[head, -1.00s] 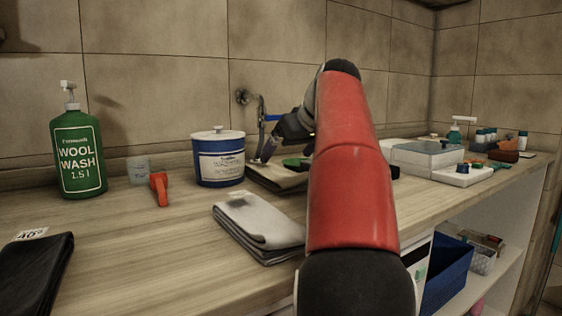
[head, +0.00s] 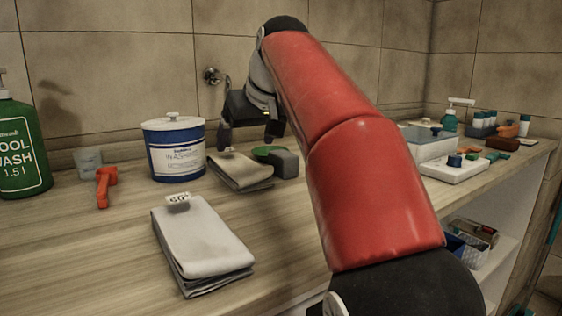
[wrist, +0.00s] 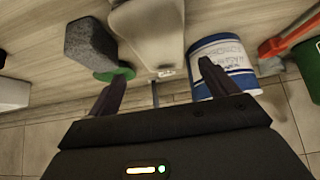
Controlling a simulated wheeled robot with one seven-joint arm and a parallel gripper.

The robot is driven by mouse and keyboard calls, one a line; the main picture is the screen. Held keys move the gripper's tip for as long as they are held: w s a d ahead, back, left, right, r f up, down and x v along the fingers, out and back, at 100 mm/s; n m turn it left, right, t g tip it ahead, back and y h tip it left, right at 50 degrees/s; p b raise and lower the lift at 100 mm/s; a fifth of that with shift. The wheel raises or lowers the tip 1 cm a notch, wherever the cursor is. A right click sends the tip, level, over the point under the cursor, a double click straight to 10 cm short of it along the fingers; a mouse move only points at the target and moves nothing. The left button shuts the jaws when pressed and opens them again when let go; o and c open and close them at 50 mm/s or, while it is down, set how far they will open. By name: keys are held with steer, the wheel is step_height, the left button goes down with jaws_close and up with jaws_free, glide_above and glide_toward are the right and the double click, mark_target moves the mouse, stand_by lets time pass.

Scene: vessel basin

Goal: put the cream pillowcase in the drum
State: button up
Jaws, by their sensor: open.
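Two folded cloths lie on the wooden counter. A pale off-white one with a "60°" tag (head: 200,243) lies in front. A beige-tan one (head: 238,172) lies farther back, against the blue-and-white tub; it also shows in the wrist view (wrist: 148,30) with a small tag at its edge. I cannot tell for sure which is the cream pillowcase. My gripper (head: 250,132) is open and empty, its fingers pointing down just above and behind the tan cloth. In the wrist view the spread fingertips (wrist: 160,78) straddle the tagged edge without visible contact. I see no drum I can identify.
A blue-and-white tub (head: 175,150), an orange-red tool (head: 105,187) and a green wool wash bottle (head: 20,150) stand to the left. A grey block (head: 284,163) and a green round item (head: 266,152) sit right of the tan cloth. The tiled wall is close behind.

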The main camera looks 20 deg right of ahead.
mark_target(240, 159)
steer(key=b+x, duration=0.1)
steer(key=x, duration=0.7)
steer(key=shift+s+f, duration=0.15)
steer(key=c, duration=1)
